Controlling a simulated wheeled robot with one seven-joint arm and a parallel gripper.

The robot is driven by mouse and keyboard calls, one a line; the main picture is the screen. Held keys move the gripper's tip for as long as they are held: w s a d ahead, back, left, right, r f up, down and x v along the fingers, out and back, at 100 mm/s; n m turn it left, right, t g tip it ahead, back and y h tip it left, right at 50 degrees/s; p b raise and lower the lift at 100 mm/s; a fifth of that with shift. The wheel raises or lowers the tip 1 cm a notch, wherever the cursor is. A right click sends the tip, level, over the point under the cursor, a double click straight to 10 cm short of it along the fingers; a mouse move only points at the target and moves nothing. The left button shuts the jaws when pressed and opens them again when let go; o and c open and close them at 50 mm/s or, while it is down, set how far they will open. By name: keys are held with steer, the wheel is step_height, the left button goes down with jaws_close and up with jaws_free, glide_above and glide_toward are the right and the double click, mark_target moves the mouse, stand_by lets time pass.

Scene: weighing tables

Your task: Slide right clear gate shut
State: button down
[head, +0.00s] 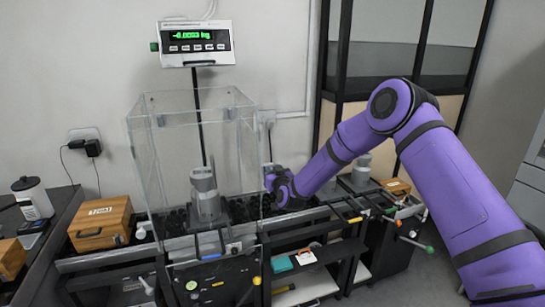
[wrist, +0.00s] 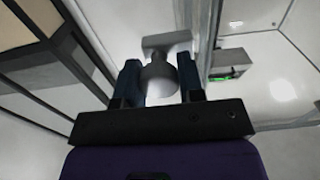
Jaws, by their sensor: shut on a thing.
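The clear weighing enclosure (head: 165,155) stands on the bench around a grey metal weight (head: 206,192). Its right side faces my arm, and the right clear gate (head: 248,150) shows there as a faint pane. How far that gate is slid cannot be told. My gripper (head: 268,172) is at the right side of the enclosure, low down. In the wrist view my gripper (wrist: 160,82) has its two dark fingers closed on a rounded grey knob (wrist: 159,78) with a flat plate behind it. The fingertips are mostly hidden in the head view.
A scale display (head: 195,44) with green digits stands behind the enclosure. A wooden box (head: 100,222) is to the left. Another grey weight (head: 361,170) stands right of my gripper. A dark-framed cabinet (head: 385,60) rises behind my arm.

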step_height(320, 180, down, 17)
steer(key=shift+s, duration=0.15)
steer(key=c, duration=1.1)
jaws_free()
steer(key=shift+o, duration=0.2)
steer(key=shift+r, duration=0.1)
steer(key=v, duration=1)
steer(key=shift+s, duration=0.3)
steer(key=shift+d+r, duration=0.1)
steer(key=shift+d, duration=0.05)
